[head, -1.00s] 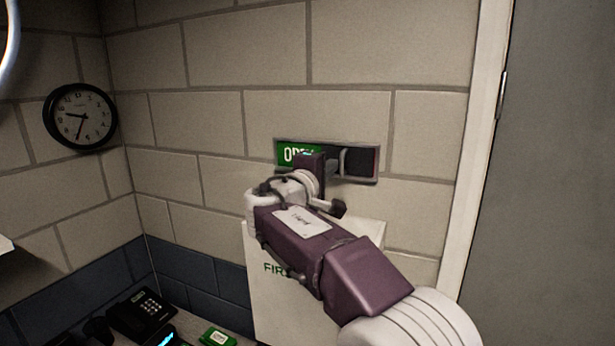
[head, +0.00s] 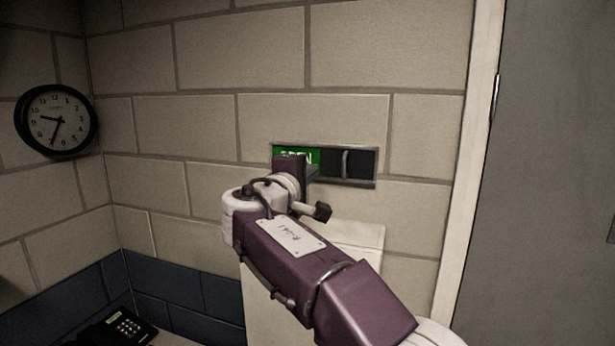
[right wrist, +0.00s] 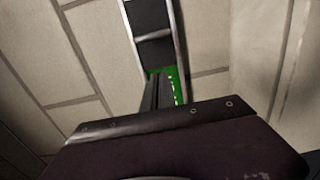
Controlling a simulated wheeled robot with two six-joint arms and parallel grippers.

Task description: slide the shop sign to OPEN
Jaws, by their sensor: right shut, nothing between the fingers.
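The shop sign is a long framed slot on the block wall. Its green panel with white OPEN lettering (head: 299,156) shows at the left end. A dark sliding cover (head: 361,163) with an upright handle (head: 345,163) fills the right part. My right gripper (head: 311,172) is shut and empty in front of the green end, left of the handle and apart from it. It hides the lower part of the lettering. In the right wrist view, the closed fingers (right wrist: 158,80) overlap the green panel (right wrist: 173,85); I cannot tell whether they touch it. My left gripper is out of view.
A door frame (head: 468,170) and grey door stand to the right. A round clock (head: 56,119) hangs left. A black phone (head: 125,325) sits low left.

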